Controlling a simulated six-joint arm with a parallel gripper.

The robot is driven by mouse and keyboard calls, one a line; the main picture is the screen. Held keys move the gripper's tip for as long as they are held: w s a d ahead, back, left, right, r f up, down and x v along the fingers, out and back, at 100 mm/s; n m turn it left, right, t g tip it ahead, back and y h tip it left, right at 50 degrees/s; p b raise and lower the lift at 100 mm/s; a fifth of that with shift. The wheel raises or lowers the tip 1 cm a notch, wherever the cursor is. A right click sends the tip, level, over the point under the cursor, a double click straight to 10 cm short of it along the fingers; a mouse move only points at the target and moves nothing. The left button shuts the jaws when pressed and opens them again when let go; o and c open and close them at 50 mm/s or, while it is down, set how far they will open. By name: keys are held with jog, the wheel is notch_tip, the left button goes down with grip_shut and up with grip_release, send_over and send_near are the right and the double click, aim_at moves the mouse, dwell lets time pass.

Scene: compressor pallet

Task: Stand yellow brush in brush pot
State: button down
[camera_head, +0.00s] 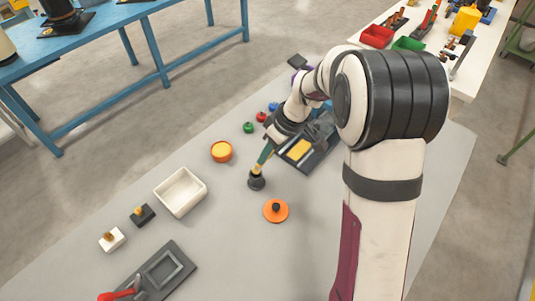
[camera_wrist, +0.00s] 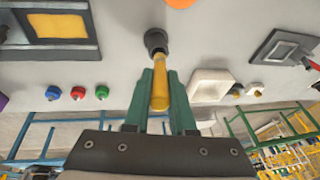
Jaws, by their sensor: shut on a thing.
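The yellow brush (camera_wrist: 160,88) is held between the green fingers of my gripper (camera_wrist: 160,82) in the wrist view. In the head view my gripper (camera_head: 265,153) points down and to the left, with a short piece of the yellow brush (camera_head: 257,169) showing below it. The dark brush pot (camera_head: 256,183) stands on the grey table directly below, and it also shows in the wrist view (camera_wrist: 156,41). The brush's far end meets the pot's mouth in both views. I cannot tell how deep it reaches inside. The brush looks slightly tilted in the head view.
An orange disc with a dark knob (camera_head: 276,210), an orange tub (camera_head: 221,151) and a white tray (camera_head: 180,192) lie around the pot. A dark fixture with a yellow panel (camera_head: 300,149) and small coloured knobs (camera_head: 249,127) are behind. The table's front middle is clear.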

jog(key=shift+f, duration=0.7)
jog(key=shift+f, duration=0.15)
jog(key=shift+f, duration=0.35)
jog(key=c, duration=0.8)
grip_release()
jog(key=shift+o, duration=0.2)
jog(key=v, duration=1.3)
jog(key=s+m+g+h, duration=0.1)
jog(key=s+m+h, duration=0.1)
jog(key=s+m, duration=1.2)
jog(key=s, duration=1.3)
jog(key=shift+s+a+m, duration=0.25)
jog(key=shift+s+m, duration=0.1)
jog(key=shift+m, duration=0.05)
